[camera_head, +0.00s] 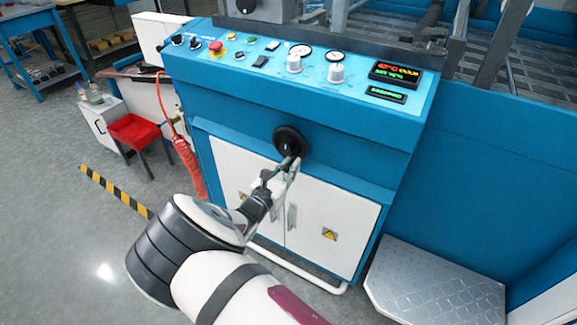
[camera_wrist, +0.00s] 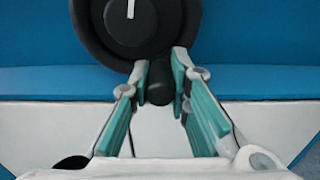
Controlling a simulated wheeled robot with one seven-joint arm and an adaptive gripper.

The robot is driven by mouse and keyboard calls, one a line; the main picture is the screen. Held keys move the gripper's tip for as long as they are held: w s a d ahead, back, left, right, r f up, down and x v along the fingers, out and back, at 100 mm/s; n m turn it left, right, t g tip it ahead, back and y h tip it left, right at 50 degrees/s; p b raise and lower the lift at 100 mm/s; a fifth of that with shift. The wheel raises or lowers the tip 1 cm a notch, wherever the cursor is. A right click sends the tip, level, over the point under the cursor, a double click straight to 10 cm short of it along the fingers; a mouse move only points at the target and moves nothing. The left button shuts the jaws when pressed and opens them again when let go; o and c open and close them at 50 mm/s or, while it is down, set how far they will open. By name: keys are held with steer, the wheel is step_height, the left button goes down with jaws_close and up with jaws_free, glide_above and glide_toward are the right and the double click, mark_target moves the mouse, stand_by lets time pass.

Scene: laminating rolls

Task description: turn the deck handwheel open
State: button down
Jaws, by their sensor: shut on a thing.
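The deck handwheel (camera_head: 290,141) is a round black wheel on the blue front face of the machine, below the control panel. In the wrist view the handwheel (camera_wrist: 115,25) fills the top, with a white mark upright on its hub. My gripper (camera_head: 291,165) reaches its lower edge. In the wrist view the teal-padded fingers of my gripper (camera_wrist: 160,80) are shut on the handwheel's dark knob (camera_wrist: 160,82), which sits at the bottom of the rim. Part of the knob is hidden between the fingers.
White cabinet doors (camera_head: 330,225) with handles lie below the wheel. The control panel (camera_head: 300,65) with knobs, gauges and a red button is above. A red coiled hose (camera_head: 190,168) hangs at left. A metal step plate (camera_head: 430,285) stands at right.

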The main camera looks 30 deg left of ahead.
steer(key=shift+s+f, duration=0.1)
steer(key=shift+f, duration=0.15)
steer(key=c, duration=1.5)
jaws_free()
steer(key=shift+r, duration=0.15)
steer(key=s, duration=1.2)
steer(key=shift+a, duration=0.4)
